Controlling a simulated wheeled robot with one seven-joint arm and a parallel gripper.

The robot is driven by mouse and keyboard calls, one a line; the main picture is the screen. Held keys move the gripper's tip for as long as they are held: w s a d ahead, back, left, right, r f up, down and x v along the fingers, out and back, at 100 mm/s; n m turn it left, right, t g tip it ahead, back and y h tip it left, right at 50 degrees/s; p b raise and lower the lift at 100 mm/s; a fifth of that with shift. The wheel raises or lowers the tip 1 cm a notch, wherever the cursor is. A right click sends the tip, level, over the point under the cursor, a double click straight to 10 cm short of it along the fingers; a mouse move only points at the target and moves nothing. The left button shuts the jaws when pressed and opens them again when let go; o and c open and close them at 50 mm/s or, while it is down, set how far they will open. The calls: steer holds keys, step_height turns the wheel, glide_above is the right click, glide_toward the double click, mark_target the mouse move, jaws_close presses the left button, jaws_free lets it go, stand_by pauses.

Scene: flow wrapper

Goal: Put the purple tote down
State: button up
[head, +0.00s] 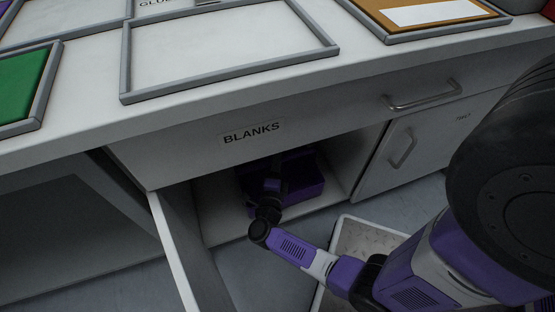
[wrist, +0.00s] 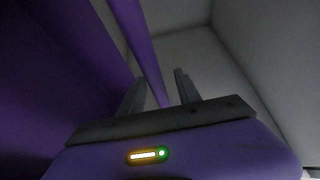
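The purple tote (head: 306,187) is inside the open lower cabinet marked BLANKS and appears to rest on its floor. My arm reaches in from the front right and covers part of the tote. My gripper (wrist: 160,88) is at the tote in the wrist view, with its two grey fingers apart. A narrow purple rim of the tote (wrist: 141,45) runs between the fingers, with a visible gap beside the right finger. A broad purple wall fills the left of that view. In the head view the fingertips are hidden in shadow.
The cabinet door (head: 176,248) stands open on the left. The white cabinet floor (head: 222,213) is partly bare. A closed drawer (head: 425,95) and a closed door (head: 400,150) are at right. Framed trays (head: 230,45) lie on the worktop above.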

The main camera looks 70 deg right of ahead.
steer(key=s+a+r+n+t+y+p, duration=0.1)
steer(key=s+a+r+n+t+y, duration=0.2)
steer(key=a, duration=0.7)
steer(key=s+a+r+n+t+p, duration=0.1)
steer(key=s+a+r+n+t, duration=0.2)
steer(key=a, duration=0.7)
steer(key=s+a+r+n+t+y, duration=0.2)
steer(key=s+a+r+n+y, duration=0.2)
steer(key=n, duration=0.9)
steer(key=s+a+r+n+t+y, duration=0.2)
steer(key=s+a+r+n+y, duration=0.3)
steer(key=r+n+y, duration=0.5)
step_height(320, 180, up, 5)
steer(key=n, duration=0.4)
steer(key=shift+s+a, duration=0.2)
steer(key=shift+r, duration=0.2)
